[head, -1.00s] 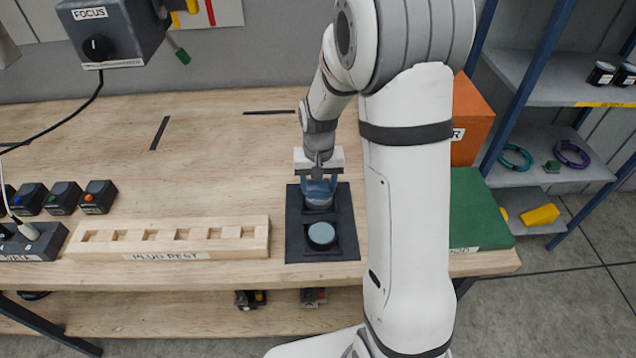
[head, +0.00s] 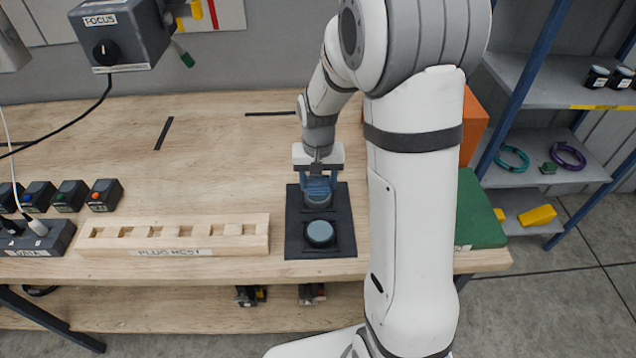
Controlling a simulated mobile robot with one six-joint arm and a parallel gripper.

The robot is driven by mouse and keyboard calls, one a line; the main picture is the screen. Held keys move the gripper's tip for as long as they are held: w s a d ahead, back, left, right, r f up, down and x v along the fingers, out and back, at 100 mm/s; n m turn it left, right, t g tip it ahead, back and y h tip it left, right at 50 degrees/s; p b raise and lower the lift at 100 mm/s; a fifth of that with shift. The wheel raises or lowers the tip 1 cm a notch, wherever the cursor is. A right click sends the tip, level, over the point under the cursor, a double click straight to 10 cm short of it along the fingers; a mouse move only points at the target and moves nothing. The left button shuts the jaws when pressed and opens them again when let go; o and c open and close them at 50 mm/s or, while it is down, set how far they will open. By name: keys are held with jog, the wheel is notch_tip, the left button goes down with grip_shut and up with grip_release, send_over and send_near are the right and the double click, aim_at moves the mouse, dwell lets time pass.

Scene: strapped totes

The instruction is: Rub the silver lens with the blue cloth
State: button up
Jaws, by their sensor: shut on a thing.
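My gripper (head: 318,188) points down over the back half of a dark mat (head: 293,235) near the table's front edge. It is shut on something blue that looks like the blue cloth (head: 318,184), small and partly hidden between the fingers. Just below it is a round grey, silvery lens (head: 318,201), its top partly covered by the fingers and cloth. Whether the cloth touches it is hard to tell. A second round lens (head: 320,233), with a blue-grey top and dark rim, sits uncovered in the front half of the mat.
A wooden plug rest (head: 172,235) lies left of the mat. Dark button boxes (head: 104,195) stand further left. A green box (head: 481,212) and an orange box (head: 474,127) are right, behind my arm. The table's back middle (head: 220,150) is clear.

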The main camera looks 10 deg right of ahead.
jog(key=shift+r+p, duration=1.15)
jog(key=shift+r, duration=1.05)
